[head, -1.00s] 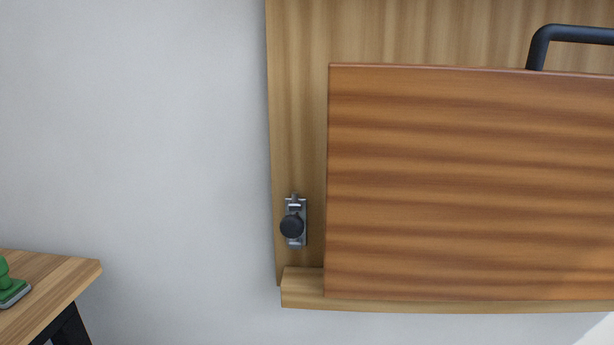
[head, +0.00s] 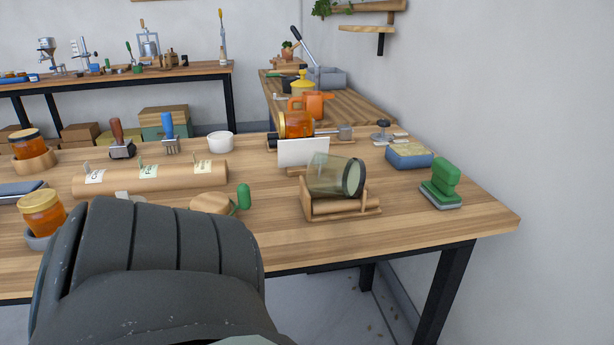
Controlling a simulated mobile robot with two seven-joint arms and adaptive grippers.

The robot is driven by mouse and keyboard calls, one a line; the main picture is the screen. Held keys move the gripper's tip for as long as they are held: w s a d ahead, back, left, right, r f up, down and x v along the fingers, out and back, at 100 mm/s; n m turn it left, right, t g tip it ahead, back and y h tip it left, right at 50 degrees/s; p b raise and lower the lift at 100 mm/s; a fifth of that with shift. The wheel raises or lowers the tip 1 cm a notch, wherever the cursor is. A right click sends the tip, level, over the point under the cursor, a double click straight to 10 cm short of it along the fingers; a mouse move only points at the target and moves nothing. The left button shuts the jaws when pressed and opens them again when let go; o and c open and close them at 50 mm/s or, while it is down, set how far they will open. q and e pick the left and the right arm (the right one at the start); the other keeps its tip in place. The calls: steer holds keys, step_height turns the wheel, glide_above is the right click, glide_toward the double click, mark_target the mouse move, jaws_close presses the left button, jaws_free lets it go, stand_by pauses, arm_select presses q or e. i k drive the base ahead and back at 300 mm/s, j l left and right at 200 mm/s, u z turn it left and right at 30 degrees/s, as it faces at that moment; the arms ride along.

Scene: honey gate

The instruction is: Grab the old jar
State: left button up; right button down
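A greenish, empty-looking glass jar (head: 334,174) lies on its side in a small wooden cradle (head: 343,211) on the near workbench, right of centre. Its dark-rimmed end points right. Its other end points left. No label marks it as old. Other jars on this bench hold amber honey: one in a grey cup (head: 42,213) at left, one on a wooden stand (head: 28,146) behind it, and one lying on a rack (head: 295,125) behind the glass jar. Neither of my grippers shows; a large dark part of my arm covers the lower left.
The near wooden bench (head: 440,222) ends at a corner at right. A green stamp (head: 442,186), blue-sided box (head: 409,155), white card (head: 303,152) and cardboard roll (head: 150,178) stand around the jar. The bench front before the cradle is clear.

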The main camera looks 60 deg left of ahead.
mark_target(329, 174)
steer(key=u, duration=1.75)
